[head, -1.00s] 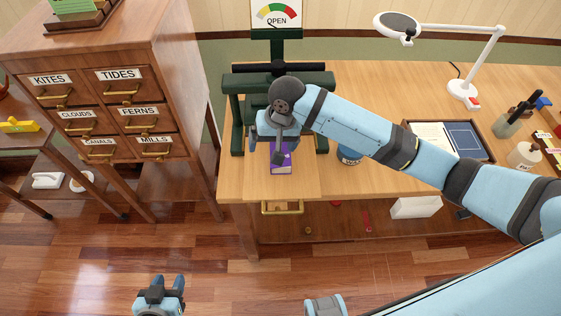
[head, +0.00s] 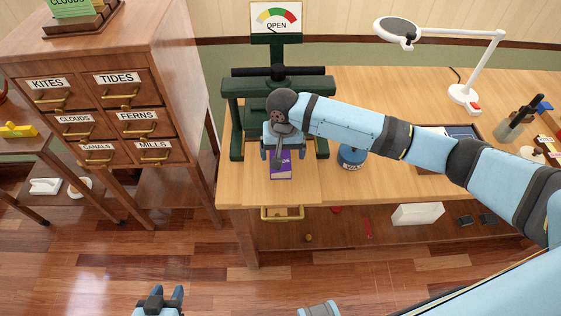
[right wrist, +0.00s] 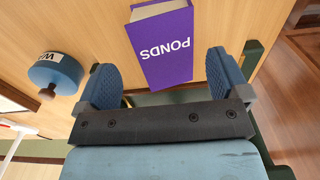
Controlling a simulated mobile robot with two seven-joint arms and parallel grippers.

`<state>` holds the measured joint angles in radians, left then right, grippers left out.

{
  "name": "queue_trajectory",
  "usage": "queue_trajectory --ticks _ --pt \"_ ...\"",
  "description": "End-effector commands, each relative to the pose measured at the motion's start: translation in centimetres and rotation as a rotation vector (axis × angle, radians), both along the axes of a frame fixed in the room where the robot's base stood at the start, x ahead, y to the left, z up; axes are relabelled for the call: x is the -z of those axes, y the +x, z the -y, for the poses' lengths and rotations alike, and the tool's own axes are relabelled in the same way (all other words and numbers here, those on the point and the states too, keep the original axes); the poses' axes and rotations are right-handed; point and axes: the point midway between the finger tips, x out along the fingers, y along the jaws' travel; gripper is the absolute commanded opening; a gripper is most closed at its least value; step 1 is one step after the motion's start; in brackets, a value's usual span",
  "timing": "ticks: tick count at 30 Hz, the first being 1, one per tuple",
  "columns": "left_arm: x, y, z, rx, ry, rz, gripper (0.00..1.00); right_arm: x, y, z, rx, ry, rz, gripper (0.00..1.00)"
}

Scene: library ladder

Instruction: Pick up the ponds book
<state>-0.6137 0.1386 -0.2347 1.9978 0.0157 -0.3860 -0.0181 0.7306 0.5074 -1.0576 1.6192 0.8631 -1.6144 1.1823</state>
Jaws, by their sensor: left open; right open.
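The purple ponds book (head: 281,172) lies on the wooden table in front of the green press, partly hidden by my right gripper in the head view. In the right wrist view the book (right wrist: 165,50) shows its purple cover with PONDS in white and its pale page edge. My right gripper (head: 283,154) hangs over the book. Its two blue fingers (right wrist: 162,75) are apart, with the book showing between and beyond them, not gripped. My left gripper (head: 167,293) is open and empty low over the floor, at the bottom edge of the head view.
A green press (head: 233,115) stands just behind the book. A blue pot with a knob (head: 352,157) is to its right. A white lamp (head: 465,92) and a tray (head: 474,131) are further right. A wooden drawer cabinet (head: 180,70) stands left, across a narrow gap.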

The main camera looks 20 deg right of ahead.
Motion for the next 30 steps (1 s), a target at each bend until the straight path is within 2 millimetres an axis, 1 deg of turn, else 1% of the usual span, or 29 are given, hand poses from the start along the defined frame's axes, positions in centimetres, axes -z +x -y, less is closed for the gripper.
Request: queue_trajectory --ticks 3,6,8,11,17,18,20,21,23,24,25,30 --pt "0.0 0.0 0.0 0.000 0.000 0.000 0.43 1.9 0.3 -0.4 0.000 -0.003 -0.002 0.94" --pt "0.1 0.0 0.0 -0.001 -0.001 -0.001 0.43 3.3 0.4 -0.5 0.001 -0.002 -0.002 0.94" --pt "0.1 0.0 0.0 -0.001 -0.001 -0.001 0.43 3.9 0.4 -0.5 0.000 -0.002 -0.001 0.94" --pt "0.1 0.0 0.0 -0.001 -0.001 -0.001 0.43 4.4 0.4 -0.5 0.000 -0.001 0.001 0.94" --pt "0.0 0.0 0.0 -0.001 -0.001 0.001 0.43 4.4 0.4 -0.5 -0.001 -0.001 0.001 0.94" --pt "0.0 0.0 0.0 -0.001 -0.001 0.001 0.43 4.4 0.4 -0.5 0.000 -0.001 0.001 0.84" --pt "0.0 0.0 0.0 -0.001 -0.001 0.001 0.43 4.4 0.3 -0.5 0.000 -0.001 0.001 0.71" --pt "0.0 0.0 0.0 -0.001 -0.001 0.001 0.43 4.4 0.3 -0.5 0.000 -0.001 0.001 0.61" --pt "0.0 0.0 0.0 -0.001 -0.001 0.001 0.43 4.4 0.3 -0.5 0.000 -0.001 0.001 0.48" --pt "0.0 0.0 0.0 -0.001 -0.001 0.001 0.43 4.4 0.3 -0.5 0.000 -0.001 0.001 0.38" --pt "0.0 0.0 0.0 -0.001 -0.001 0.001 0.43 4.4 0.3 -0.5 0.000 -0.001 0.001 0.37" --pt "0.0 0.0 0.0 -0.001 -0.002 0.000 0.43 4.4 0.4 -0.5 0.000 0.000 0.001 0.37"
